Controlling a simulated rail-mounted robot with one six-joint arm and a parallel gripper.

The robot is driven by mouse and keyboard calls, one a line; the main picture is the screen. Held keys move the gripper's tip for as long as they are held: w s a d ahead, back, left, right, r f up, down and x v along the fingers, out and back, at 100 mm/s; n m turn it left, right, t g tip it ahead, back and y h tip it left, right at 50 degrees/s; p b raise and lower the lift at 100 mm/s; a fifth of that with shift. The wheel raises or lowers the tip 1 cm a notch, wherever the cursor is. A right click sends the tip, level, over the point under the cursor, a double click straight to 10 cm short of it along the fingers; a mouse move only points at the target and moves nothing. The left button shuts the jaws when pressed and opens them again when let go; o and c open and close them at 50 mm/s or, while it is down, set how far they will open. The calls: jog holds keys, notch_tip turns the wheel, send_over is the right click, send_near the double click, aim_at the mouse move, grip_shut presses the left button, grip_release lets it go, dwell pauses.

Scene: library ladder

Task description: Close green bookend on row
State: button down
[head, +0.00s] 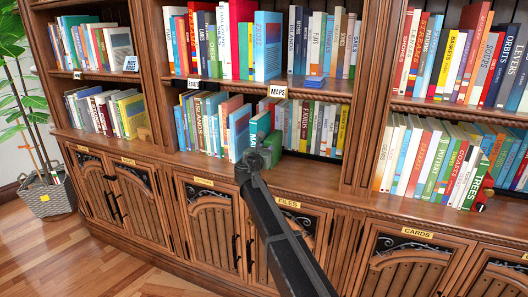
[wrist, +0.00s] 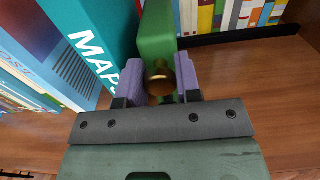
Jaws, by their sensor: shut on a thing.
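The green bookend (wrist: 156,32) stands upright on the lower middle shelf, with a round brass knob (wrist: 160,78) facing me. My gripper (wrist: 160,82) is shut on it, with one purple finger pad on each side of the knob. In the head view the bookend (head: 272,146) is partly hidden behind my gripper (head: 258,158). A teal book marked MAPS (wrist: 92,42) stands just left of the bookend, at the right end of the row. The wrist view does not show clearly whether they touch.
Another row of books (head: 312,125) stands right and behind. Bare shelf wood (wrist: 240,80) lies right of the bookend. Cabinet doors (head: 213,228) are below.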

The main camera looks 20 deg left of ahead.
jog(key=c, duration=0.8)
grip_release()
jog(key=shift+s, duration=0.15)
